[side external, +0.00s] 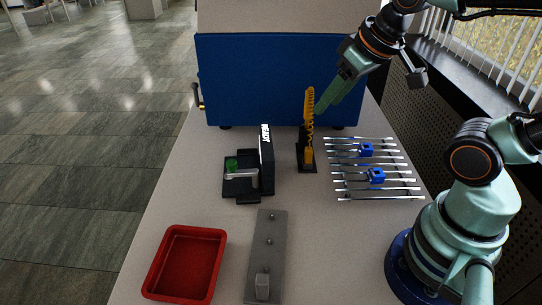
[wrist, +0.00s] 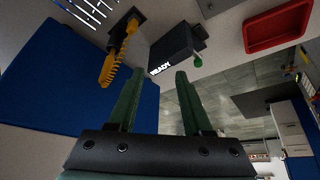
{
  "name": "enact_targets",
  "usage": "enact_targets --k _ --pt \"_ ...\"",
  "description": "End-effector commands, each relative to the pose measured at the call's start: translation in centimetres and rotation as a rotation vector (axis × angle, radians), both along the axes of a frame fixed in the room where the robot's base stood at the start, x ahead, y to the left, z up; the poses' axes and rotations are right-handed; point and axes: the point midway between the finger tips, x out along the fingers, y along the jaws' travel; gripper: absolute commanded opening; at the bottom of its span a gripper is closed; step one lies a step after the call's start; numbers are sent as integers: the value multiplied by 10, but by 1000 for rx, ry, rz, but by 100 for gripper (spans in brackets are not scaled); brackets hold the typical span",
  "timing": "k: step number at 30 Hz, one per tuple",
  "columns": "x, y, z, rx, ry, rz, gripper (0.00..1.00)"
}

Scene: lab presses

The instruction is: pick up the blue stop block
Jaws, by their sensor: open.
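Two small blue blocks sit on a rack of parallel metal rods (side external: 345,187) at the right of the table in the side view. One blue block (side external: 366,150) is farther back, the other blue block (side external: 376,175) nearer the front. I cannot tell which one is meant. My gripper (side external: 320,108) is raised left of and behind the rack, near the top of a yellow coiled part. In the wrist view my gripper (wrist: 157,74) shows two green fingers apart with nothing held between them. The rods (wrist: 88,10) show at the top left there; no blue block is visible on them.
The yellow coiled part (side external: 309,120) stands upright left of the rack. A black device marked READY (side external: 266,160), a grey plate with pegs (side external: 265,255) and a red tray (side external: 152,275) are farther left and forward. A large blue panel (side external: 250,80) closes the back.

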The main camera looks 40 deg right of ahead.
Motion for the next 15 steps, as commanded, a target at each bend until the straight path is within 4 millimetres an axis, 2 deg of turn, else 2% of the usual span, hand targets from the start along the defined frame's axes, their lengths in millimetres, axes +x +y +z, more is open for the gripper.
enact_targets --k 7,8,9,10,15 --pt "0 0 0 0 0 0 50" --pt "0 0 0 0 0 0 54" --pt "0 0 0 0 0 0 69" --pt "0 0 0 0 0 0 78" --pt "0 0 0 0 0 0 78"
